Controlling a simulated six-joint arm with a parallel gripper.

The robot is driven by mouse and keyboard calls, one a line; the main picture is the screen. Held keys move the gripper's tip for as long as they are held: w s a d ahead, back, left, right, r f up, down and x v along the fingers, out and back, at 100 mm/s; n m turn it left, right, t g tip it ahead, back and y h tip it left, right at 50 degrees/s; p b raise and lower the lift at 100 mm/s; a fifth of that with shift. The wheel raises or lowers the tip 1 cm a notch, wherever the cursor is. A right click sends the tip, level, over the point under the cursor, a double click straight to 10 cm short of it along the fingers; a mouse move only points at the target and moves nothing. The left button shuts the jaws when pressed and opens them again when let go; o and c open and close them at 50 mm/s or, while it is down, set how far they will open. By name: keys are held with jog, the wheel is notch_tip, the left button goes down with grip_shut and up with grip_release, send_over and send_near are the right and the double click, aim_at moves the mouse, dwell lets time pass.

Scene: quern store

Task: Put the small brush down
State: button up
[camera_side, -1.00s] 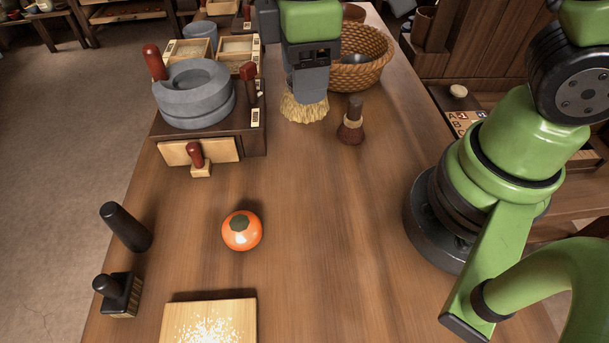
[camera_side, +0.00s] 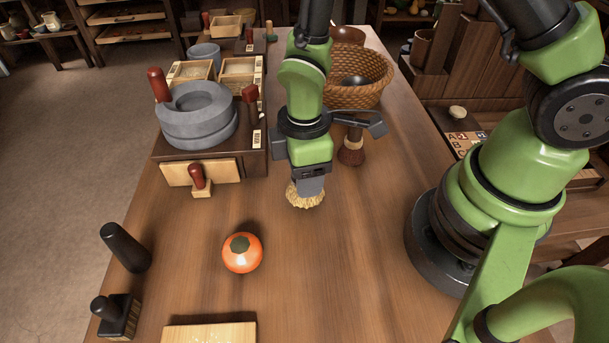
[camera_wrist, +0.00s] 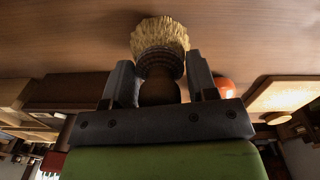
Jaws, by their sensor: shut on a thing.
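My gripper (camera_side: 307,183) is shut on the handle of a small brush (camera_side: 306,198) with pale straw bristles. The bristles point down over the table (camera_side: 330,290), to the right of and a little beyond the orange fruit. I cannot tell whether they touch the wood. In the wrist view, the brush (camera_wrist: 160,38) sits between the two fingers of my gripper (camera_wrist: 162,80), its dark bound neck and rounded handle showing.
An orange fruit (camera_side: 242,253) lies to the left. A stone quern (camera_side: 197,118) on a wooden stand, a red-handled stamp (camera_side: 200,183) and a wicker basket (camera_side: 358,72) are farther back. Dark tools (camera_side: 125,247) stand at the left edge. A pale board (camera_side: 210,333) lies in front.

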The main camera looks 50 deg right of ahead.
jog(key=shift+f, duration=0.9)
jog(key=shift+f, duration=0.1)
jog(key=o, duration=1)
jog(key=shift+c, duration=0.2)
